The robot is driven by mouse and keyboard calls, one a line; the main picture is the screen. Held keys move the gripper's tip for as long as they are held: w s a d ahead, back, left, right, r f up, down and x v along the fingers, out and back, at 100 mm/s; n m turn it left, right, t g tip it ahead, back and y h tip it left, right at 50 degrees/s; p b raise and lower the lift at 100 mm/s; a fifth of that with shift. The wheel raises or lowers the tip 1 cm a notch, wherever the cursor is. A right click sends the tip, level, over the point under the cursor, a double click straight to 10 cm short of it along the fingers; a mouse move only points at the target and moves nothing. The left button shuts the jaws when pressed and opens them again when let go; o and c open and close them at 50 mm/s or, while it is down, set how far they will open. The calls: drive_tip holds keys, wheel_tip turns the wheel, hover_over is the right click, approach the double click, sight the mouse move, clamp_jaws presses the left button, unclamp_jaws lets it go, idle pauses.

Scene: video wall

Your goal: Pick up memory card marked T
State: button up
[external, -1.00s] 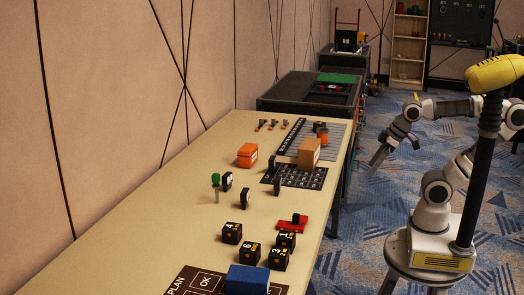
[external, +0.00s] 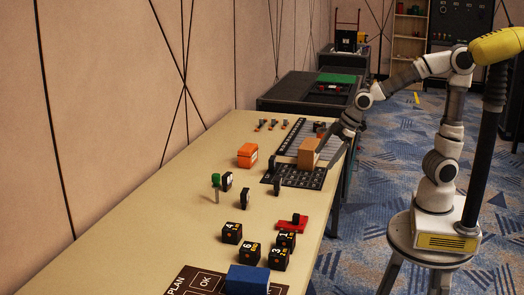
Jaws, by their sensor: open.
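No marking T is legible in this view, so I cannot tell which thing is the memory card. My gripper (external: 328,158) is open, low over the table's right side, close to the tan box (external: 309,153). The box and the arm partly hide its fingers. I cannot tell whether it touches the box.
The long table (external: 150,240) carries an orange box (external: 247,155), a dark marked board (external: 312,180), a grey ribbed panel (external: 322,136), several black numbered cubes (external: 232,233), a red block (external: 292,223) and a blue block (external: 248,279). The left side is clear.

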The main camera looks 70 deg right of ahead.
drive_tip(key=w+a+n+t+h+p, duration=0.1)
drive_tip(key=w+n+p, duration=0.2)
drive_tip(key=w+n, duration=0.2)
drive_tip(key=w+a+f+n+t+h+p, duration=0.1)
drive_tip(key=w+n+t+p, duration=0.1)
drive_tip(key=w+n+p, duration=0.2)
drive_tip(key=w+a+n+t+h+p, duration=0.1)
drive_tip(key=w+n+p, duration=0.3)
drive_tip(key=n, duration=0.5)
drive_tip(key=shift+w+f+n+t, duration=0.15)
drive_tip(key=shift+w+n+t, duration=0.25)
drive_tip(key=shift+w, duration=0.75)
drive_tip(key=w+a+r+n+t+p, duration=0.3)
drive_tip(key=a+r+n, duration=0.1)
drive_tip(key=n, duration=0.3)
approach(228, 174)
drive_tip(key=shift+y, duration=0.4)
drive_tip(key=b+x, duration=0.2)
drive_tip(key=x, duration=0.3)
drive_tip(key=shift+w+r, duration=0.1)
drive_tip(key=shift+w, duration=0.05)
drive_tip(key=shift+d+b+x, duration=0.15)
drive_tip(key=shift+x, duration=1.15)
drive_tip(key=shift+d+b+x, duration=0.1)
drive_tip(key=shift+b+x, duration=0.05)
drive_tip(key=shift+x, duration=1.15)
drive_tip(key=shift+c, duration=0.2)
